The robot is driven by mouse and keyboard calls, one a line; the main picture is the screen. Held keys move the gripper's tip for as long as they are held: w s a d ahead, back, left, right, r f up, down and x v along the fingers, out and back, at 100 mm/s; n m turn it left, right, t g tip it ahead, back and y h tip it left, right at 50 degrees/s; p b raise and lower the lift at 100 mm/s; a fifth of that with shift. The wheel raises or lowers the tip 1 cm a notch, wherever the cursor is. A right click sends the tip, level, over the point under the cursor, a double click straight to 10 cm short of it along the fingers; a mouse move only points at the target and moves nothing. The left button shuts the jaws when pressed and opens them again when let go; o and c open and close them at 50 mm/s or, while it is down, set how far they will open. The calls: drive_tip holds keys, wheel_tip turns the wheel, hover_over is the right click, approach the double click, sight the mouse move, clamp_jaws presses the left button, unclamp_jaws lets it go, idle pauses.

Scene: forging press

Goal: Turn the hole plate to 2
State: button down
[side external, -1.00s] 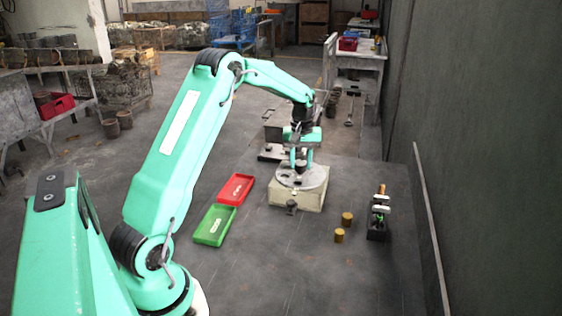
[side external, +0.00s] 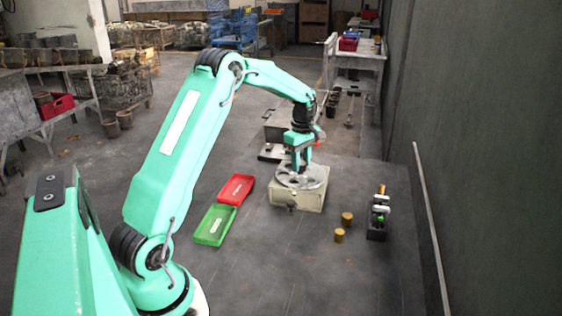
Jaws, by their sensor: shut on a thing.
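The hole plate (side external: 316,181) is a round grey disc with dark holes, lying flat on top of a cream block-shaped base (side external: 300,199). My gripper (side external: 297,171) points down over the plate and is shut on a part at its upper side. The gripper hides that part, so its shape cannot be made out. Any numbers on the plate are too small to read.
A red tray (side external: 249,179) and a green tray (side external: 203,238) lie left of the base. Two brass-coloured cylinders (side external: 347,217) (side external: 339,235) and a dark rack (side external: 376,233) with upright items stand to the right. The front floor is clear.

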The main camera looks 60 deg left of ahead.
sight(301, 163)
drive_tip(key=shift+a+r+n, duration=0.1)
drive_tip(key=shift+r+n, duration=0.05)
drive_tip(key=shift+n, duration=0.75)
drive_tip(key=c, duration=1)
unclamp_jaws()
drive_tip(key=shift+o, duration=0.2)
drive_tip(key=shift+r, duration=3.85)
